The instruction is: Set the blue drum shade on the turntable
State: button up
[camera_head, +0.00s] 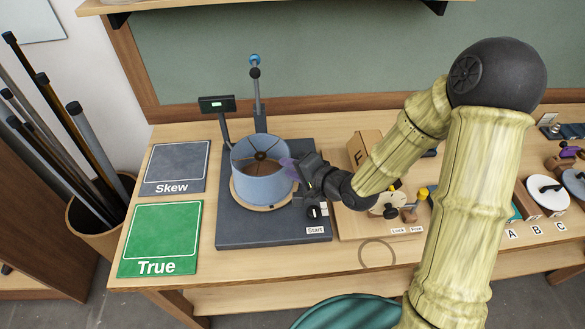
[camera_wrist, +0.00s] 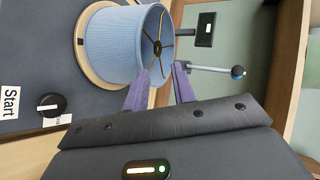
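The blue drum shade (camera_head: 258,178) stands upright on the round wooden turntable (camera_head: 240,200), with its open top and spider frame facing up. In the wrist view the shade (camera_wrist: 112,45) sits on the turntable's pale disc (camera_wrist: 80,55). My gripper (camera_head: 288,165) is at the shade's right side, near its top rim. In the wrist view its two purple fingers (camera_wrist: 161,72) are spread apart, one near the outer wall and one beyond the rim. I cannot tell whether either finger touches the shade. Part of the turntable is hidden under the shade.
The dark base carries a Start knob (camera_head: 314,212), a small display (camera_head: 216,104) and a blue-tipped post (camera_head: 256,85) behind the shade. Skew (camera_head: 176,165) and green True (camera_head: 160,238) pads lie left. A cardboard box (camera_head: 364,146) and Lock/Free fixture stand right.

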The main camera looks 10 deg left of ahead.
jog(key=s+d+n+g+h, duration=0.15)
jog(key=d+n+h, duration=0.25)
jog(key=d+h, duration=0.75)
jog(key=s+d+r+n+g, duration=0.2)
jog(key=s+d+r+g, duration=0.1)
jog(key=s+d, duration=0.7)
jog(key=shift+s+d+y, duration=0.25)
jog(key=shift+d+y, duration=0.2)
jog(key=shift+d, duration=0.35)
jog(key=shift+g, duration=0.25)
